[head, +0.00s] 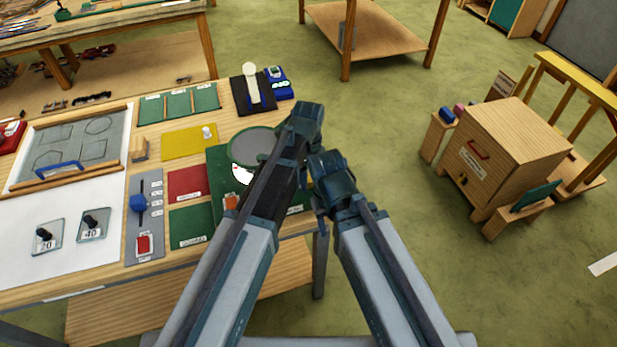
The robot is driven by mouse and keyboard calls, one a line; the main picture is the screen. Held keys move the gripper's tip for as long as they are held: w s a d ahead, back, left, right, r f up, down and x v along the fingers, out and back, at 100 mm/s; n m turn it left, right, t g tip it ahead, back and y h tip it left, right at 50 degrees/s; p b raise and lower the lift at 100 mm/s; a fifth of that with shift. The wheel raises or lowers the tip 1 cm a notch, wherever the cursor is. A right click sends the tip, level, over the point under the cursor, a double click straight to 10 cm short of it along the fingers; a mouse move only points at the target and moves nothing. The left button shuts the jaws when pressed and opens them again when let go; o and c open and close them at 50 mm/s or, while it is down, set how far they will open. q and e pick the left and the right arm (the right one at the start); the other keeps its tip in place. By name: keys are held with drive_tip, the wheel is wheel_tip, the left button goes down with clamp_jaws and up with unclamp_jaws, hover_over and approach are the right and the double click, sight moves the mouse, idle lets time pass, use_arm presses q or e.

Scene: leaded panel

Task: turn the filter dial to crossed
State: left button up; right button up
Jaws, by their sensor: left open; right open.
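A green stand (218,160) at the table's right end carries a round grey disc with a green rim (252,143). Below the disc a white round part with a red mark (242,174) shows, which may be the filter dial. My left forearm hides its right side, and its setting cannot be read. My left gripper (306,114) is up and right of the disc in the picture, its fingers hardly visible. My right gripper (328,165) is lower and to the right, beyond the table's edge in the picture. Nothing shows in either gripper.
The table also holds a yellow board (188,142), a red panel (187,182), a grey strip with a blue knob (138,203), weights marked 20 and 40, and a black-and-blue device (277,84). A wooden cabinet (505,150) stands right, past open green floor.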

use_arm(q)
clamp_jaws()
drive_tip(key=shift+n, duration=0.3)
drive_tip(key=n, duration=0.3)
drive_tip(key=shift+n, duration=0.4)
drive_tip(key=n, duration=0.3)
drive_tip(key=shift+n, duration=0.3)
drive_tip(key=n, duration=0.3)
drive_tip(key=shift+n, duration=2.2)
